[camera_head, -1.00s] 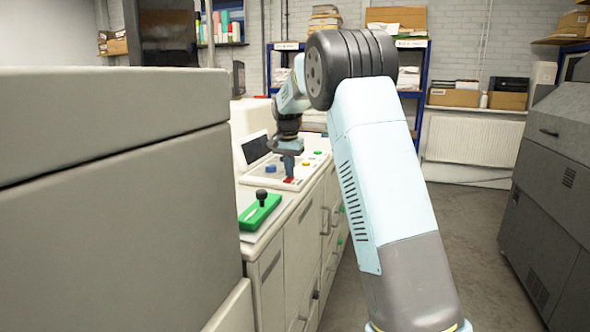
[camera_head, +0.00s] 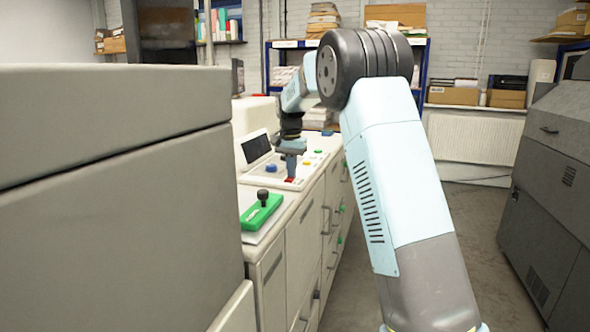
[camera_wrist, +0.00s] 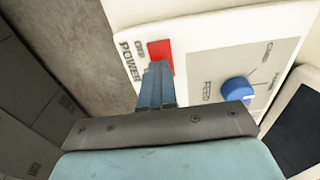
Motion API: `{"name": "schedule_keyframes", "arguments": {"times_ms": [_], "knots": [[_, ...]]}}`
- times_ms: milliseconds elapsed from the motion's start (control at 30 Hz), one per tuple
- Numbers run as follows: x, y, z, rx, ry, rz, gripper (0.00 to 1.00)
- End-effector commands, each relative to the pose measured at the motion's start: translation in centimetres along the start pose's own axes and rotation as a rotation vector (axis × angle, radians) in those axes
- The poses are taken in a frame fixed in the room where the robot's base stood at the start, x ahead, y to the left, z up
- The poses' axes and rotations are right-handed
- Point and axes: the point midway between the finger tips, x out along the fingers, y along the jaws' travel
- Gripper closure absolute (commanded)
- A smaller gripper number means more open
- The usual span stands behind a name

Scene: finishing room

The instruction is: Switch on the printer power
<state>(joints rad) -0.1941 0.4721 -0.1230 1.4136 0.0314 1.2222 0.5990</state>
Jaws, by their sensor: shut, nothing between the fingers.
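The printer's control panel (camera_head: 262,172) lies on top of the long cream machine, left of my arm. In the wrist view, a red power switch (camera_wrist: 160,52) sits on the panel beside the printed words "POWER" and "OFF". My gripper (camera_head: 290,178) points down over the red switch, with its fingers shut and empty. In the wrist view, the fingertips (camera_wrist: 160,66) overlap the lower part of the switch; I cannot tell whether they touch it. A blue knob (camera_wrist: 236,92) marked "FEED" is to the right of the fingers.
A green block with a black knob (camera_head: 262,209) is nearer on the machine top. A dark screen (camera_head: 256,147) stands behind the panel. A large grey cabinet (camera_head: 120,200) fills the left, and a dark machine (camera_head: 548,190) stands right. Floor between is clear.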

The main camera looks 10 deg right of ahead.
Motion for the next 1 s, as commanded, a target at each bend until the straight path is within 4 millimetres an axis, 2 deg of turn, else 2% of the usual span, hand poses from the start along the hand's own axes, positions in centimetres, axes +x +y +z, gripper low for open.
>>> {"name": "schedule_keyframes", "arguments": {"times_ms": [33,467,667,1000], "knots": [[0.8,-0.1,0.7,-0.004,-0.020,0.011,1.00],[0.4,-0.4,1.0,-0.008,-0.020,0.006,1.00],[-2.5,-0.1,0.6,-0.004,-0.010,0.002,1.00],[-9.4,0.1,0.4,-0.001,-0.003,-0.001,1.00]]}}
